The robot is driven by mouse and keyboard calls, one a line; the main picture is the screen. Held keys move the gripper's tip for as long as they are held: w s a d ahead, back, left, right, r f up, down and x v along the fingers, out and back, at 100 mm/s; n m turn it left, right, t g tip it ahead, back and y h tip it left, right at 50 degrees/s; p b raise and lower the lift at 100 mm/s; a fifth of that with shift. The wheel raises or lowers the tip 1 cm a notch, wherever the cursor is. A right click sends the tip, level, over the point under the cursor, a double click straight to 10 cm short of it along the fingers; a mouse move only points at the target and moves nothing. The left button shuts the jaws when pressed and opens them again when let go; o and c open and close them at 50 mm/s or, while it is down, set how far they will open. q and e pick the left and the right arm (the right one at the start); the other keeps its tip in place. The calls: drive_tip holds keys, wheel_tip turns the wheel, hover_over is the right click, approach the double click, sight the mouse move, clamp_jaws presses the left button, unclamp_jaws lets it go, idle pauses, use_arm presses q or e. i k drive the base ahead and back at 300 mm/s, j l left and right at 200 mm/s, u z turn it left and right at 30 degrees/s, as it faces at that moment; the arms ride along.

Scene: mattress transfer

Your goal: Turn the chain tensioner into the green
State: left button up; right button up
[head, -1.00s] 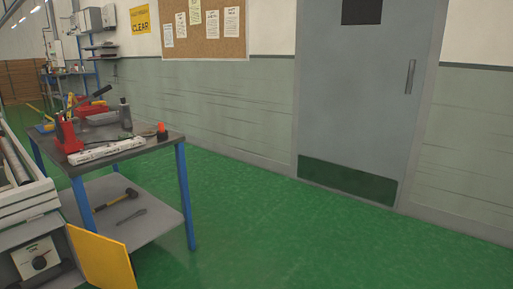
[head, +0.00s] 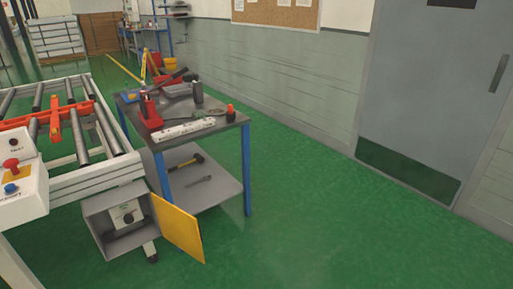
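The chain tensioner looks to be the white unit with a dark knob (head: 128,218) inside a grey box (head: 101,228) under the end of the roller conveyor (head: 85,174). The box's yellow door (head: 178,229) stands open to the right. A dial or scale shows above the knob, but it is too small to read, and I cannot tell where its pointer stands. Neither of my grippers is in the head view.
A workbench (head: 228,119) with blue legs, tools on top and a hammer (head: 186,162) on its lower shelf stands right behind the box. A control panel (head: 30,192) with red and blue buttons is at the left. Green floor (head: 300,225) is free in front and right. A grey door (head: 425,110) is at the right.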

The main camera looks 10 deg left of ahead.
sight(128, 219)
drive_tip(key=i+u, duration=0.1)
drive_tip(key=u, duration=1.2)
drive_tip(key=i+l+u, duration=0.25)
drive_tip(key=u, duration=0.15)
drive_tip(key=i+l+u, duration=0.2)
drive_tip(key=l+u, duration=0.25)
drive_tip(key=i+l+u, duration=0.15)
drive_tip(key=l+u, duration=0.95)
drive_tip(key=l, duration=2.2)
drive_tip(key=i+j+z, duration=0.2)
drive_tip(key=j, duration=0.35)
drive_tip(key=i+j+z, duration=0.1)
drive_tip(key=i+j, duration=0.1)
drive_tip(key=j, duration=0.05)
